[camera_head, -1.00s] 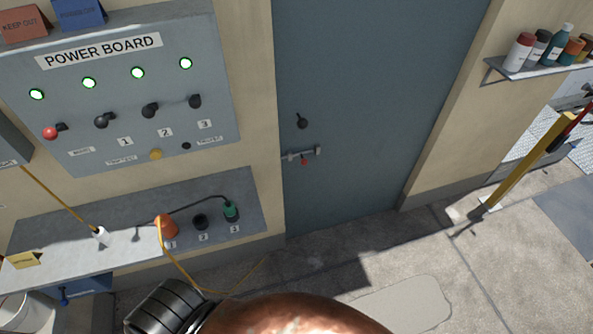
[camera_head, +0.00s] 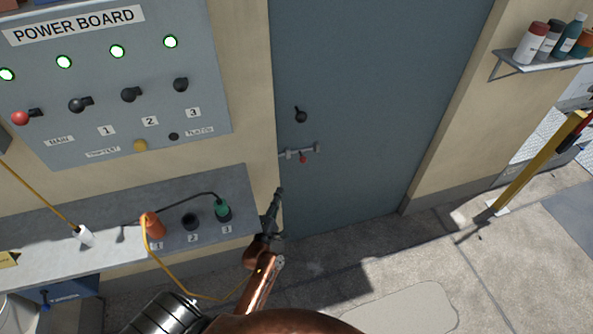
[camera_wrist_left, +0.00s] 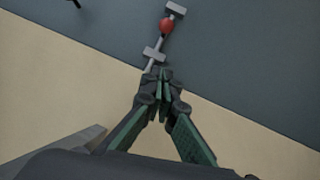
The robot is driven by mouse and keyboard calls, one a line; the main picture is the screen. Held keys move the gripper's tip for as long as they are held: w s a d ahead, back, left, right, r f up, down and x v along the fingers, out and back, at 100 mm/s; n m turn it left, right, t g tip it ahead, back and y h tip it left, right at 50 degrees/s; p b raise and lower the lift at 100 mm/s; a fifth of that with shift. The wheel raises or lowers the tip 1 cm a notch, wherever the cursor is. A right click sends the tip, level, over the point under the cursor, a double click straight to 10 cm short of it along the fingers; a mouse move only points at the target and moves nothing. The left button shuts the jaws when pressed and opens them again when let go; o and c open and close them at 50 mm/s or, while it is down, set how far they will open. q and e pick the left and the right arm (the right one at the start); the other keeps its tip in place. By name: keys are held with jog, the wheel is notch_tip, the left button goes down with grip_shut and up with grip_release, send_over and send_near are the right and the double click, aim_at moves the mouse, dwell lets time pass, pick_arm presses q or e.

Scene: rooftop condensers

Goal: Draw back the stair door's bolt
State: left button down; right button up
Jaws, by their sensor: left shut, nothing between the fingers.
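The stair door (camera_head: 365,90) is a blue-grey panel and looks shut. Its bolt (camera_head: 297,154) is a grey bar with a red knob (camera_head: 303,158), lying across the door's left edge below a dark door handle (camera_head: 300,115). My left gripper (camera_head: 279,192) is shut and empty, pointing up just below and left of the bolt. In the left wrist view, the closed fingertips (camera_wrist_left: 160,72) are close to the bolt's near end, and the red knob (camera_wrist_left: 167,26) lies farther up along the bar. Whether the fingertips touch the bar is unclear. My right gripper is not in view.
A power board (camera_head: 115,75) with switches and lit green lamps is on the wall at left. Below it, a shelf (camera_head: 60,245) carries plugs, sockets and cables. A bottle shelf (camera_head: 540,62) and a yellow post (camera_head: 530,175) are at right. The floor before the door is clear.

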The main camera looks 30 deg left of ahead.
pick_arm(q)
jog(key=shift+w, duration=0.1)
send_near(302, 156)
jog(key=shift+w+a+f, duration=0.5)
jog(key=shift+w+a, duration=0.8)
jog(key=shift+w, duration=0.85)
jog(key=shift+b, duration=0.3)
